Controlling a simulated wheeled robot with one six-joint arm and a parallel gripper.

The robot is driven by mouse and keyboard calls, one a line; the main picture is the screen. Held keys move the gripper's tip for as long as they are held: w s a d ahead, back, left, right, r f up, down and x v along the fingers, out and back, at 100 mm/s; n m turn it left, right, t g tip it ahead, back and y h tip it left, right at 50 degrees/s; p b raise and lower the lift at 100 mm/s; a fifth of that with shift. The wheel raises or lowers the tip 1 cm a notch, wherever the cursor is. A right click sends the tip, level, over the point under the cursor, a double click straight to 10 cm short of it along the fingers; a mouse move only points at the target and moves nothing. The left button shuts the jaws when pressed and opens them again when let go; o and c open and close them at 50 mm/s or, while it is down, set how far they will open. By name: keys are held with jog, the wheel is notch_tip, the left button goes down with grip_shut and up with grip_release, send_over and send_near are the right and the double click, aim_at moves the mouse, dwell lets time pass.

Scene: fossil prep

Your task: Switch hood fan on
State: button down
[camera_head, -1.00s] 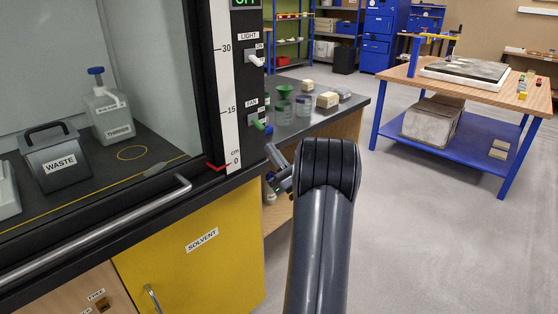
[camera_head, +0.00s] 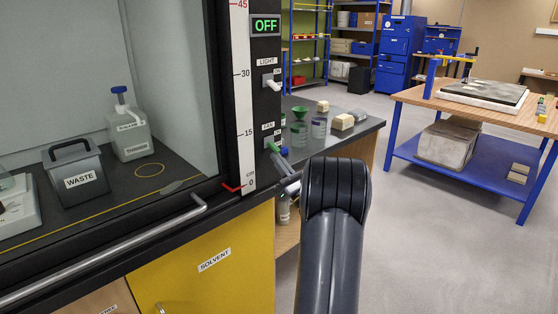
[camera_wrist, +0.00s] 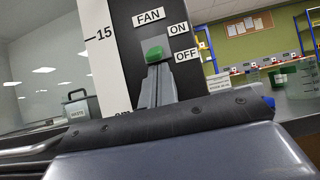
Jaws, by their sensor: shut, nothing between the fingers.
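The fan switch, a lever with a green tip (camera_head: 273,147), sits on the black post of the fume hood under a FAN label. It also shows in the wrist view (camera_wrist: 154,54), beside ON and OFF labels, ON above OFF. In the head view the lever points outward and down. My gripper (camera_head: 279,159) is shut and empty, with its fingertips just below the green tip. In the wrist view my fingers (camera_wrist: 157,84) rise right under the tip; I cannot tell if they touch it. The display (camera_head: 265,26) on the post reads OFF in green.
A white-tipped light switch (camera_head: 273,84) sits above on the same post. A bar handle (camera_head: 120,247) runs along the hood front. A side bench (camera_head: 362,128) with jars and blocks stands behind my gripper. Open floor lies to the right, before a blue-legged table (camera_head: 405,95).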

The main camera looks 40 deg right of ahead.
jog(key=shift+s+r+g+p, duration=0.2)
jog(key=shift+r+g+p, duration=0.1)
jog(key=shift+g+p, duration=0.35)
jog(key=shift+s+g+p, duration=0.1)
jog(key=shift+g+p, duration=0.25)
jog(key=shift+g, duration=0.1)
